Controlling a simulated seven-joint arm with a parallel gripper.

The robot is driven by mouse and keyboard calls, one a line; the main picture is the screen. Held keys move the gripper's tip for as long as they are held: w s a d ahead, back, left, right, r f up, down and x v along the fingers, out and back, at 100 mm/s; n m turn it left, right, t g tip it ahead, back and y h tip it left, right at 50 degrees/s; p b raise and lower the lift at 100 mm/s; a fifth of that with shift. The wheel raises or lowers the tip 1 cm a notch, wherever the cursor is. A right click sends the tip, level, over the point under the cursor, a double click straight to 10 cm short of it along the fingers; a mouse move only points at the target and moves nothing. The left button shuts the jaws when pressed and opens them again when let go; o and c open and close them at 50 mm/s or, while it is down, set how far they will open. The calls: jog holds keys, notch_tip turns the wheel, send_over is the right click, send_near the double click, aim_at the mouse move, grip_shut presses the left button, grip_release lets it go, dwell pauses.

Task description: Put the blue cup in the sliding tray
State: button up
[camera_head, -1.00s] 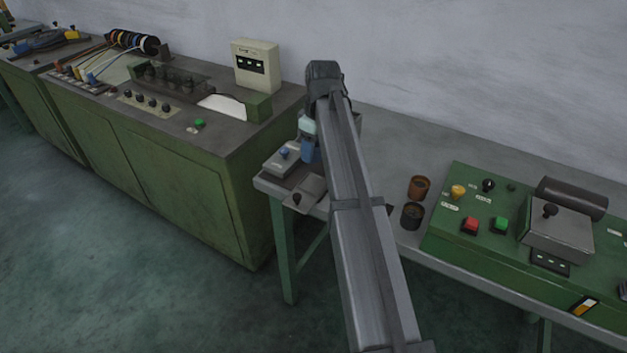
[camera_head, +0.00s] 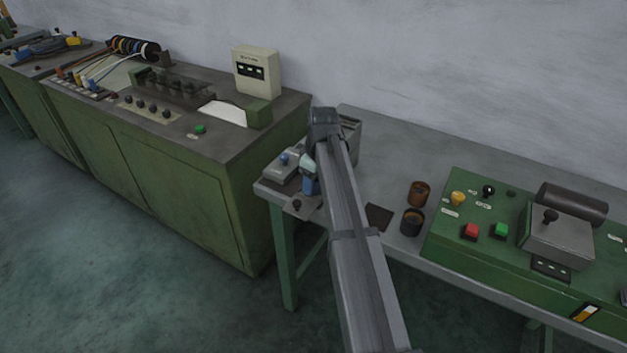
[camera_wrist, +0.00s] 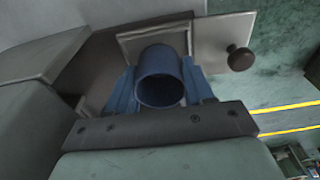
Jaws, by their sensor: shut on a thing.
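The blue cup (camera_wrist: 160,78) is between the blue fingers of my gripper (camera_wrist: 160,92), which is shut on it. Its round dark opening faces the wrist camera. In the head view my gripper (camera_head: 310,184) is over the left end of the grey bench, close to the front edge; cup and fingers are hard to tell apart there. The sliding tray (camera_wrist: 222,36), pale grey with a dark round knob, shows behind and right of the cup in the wrist view. In the head view the tray (camera_head: 304,208) is partly hidden by my gripper. Whether the cup touches it I cannot tell.
A grey box with a blue knob (camera_head: 284,159) is left of my gripper. A green control panel (camera_head: 460,235) stands farther right.

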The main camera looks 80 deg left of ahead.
jog(key=shift+f, duration=0.1)
jog(key=o, duration=1.1)
jog(key=r, duration=0.8)
jog(key=w+d+r, duration=0.1)
jog(key=r, duration=0.3)
jog(key=shift+r, duration=0.1)
jog(key=shift+d, duration=0.1)
